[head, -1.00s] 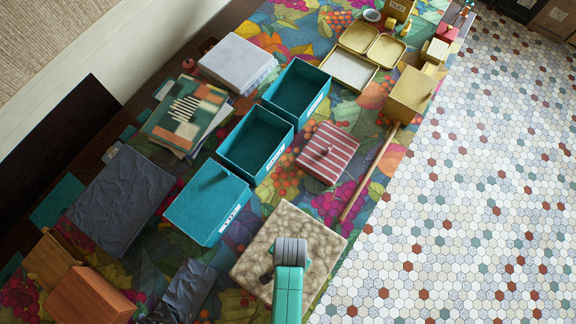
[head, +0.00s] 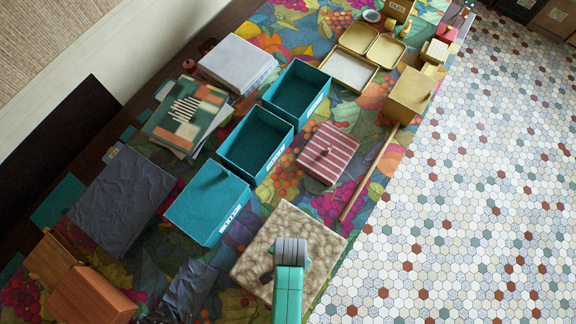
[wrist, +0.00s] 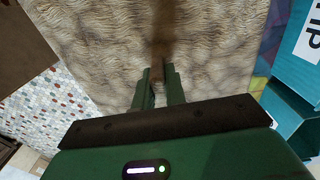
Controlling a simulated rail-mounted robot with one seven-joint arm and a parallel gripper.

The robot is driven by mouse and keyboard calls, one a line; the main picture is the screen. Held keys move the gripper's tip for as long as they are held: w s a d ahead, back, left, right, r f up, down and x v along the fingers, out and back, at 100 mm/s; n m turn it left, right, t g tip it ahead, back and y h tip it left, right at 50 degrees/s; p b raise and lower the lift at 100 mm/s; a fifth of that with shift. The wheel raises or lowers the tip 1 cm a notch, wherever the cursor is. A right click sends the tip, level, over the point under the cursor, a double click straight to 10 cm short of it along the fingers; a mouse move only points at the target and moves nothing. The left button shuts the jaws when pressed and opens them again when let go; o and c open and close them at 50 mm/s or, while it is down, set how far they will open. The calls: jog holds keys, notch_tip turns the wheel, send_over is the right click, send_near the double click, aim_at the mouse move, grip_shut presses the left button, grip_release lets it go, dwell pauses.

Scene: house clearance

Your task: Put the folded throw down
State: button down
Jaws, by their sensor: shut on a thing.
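The folded throw (head: 290,235) is a thick beige-brown slab with a mottled, furry top, at the lower middle of the head view. It fills most of the wrist view (wrist: 100,45). My gripper (wrist: 157,88) is shut on a brown upright part at the middle of the throw's top. In the head view my wrist covers the fingers and the throw's near side. The throw looks about level, near the table's right edge. I cannot tell whether its underside touches the table.
Teal open bins (head: 255,142) and a teal closed box (head: 207,202) stand left of the throw. A red-striped block (head: 327,153) and a wooden stick (head: 368,172) lie beyond it. A dark cloth (head: 186,291) lies at lower left. Tiled floor (head: 470,200) is at right.

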jog(key=shift+r+p, duration=2.25)
jog(key=shift+r, duration=0.1)
jog(key=w+r+n+p, duration=0.1)
jog(key=w+r+n, duration=0.2)
jog(key=w+r, duration=0.5)
jog(key=w+r+n+p, duration=0.1)
jog(key=w+r+n, duration=0.2)
jog(key=w+r, duration=0.6)
notch_tip(320, 180, up, 7)
jog(key=shift+w+r+p, duration=0.15)
jog(key=shift+w+p, duration=0.15)
jog(key=shift+p, duration=0.1)
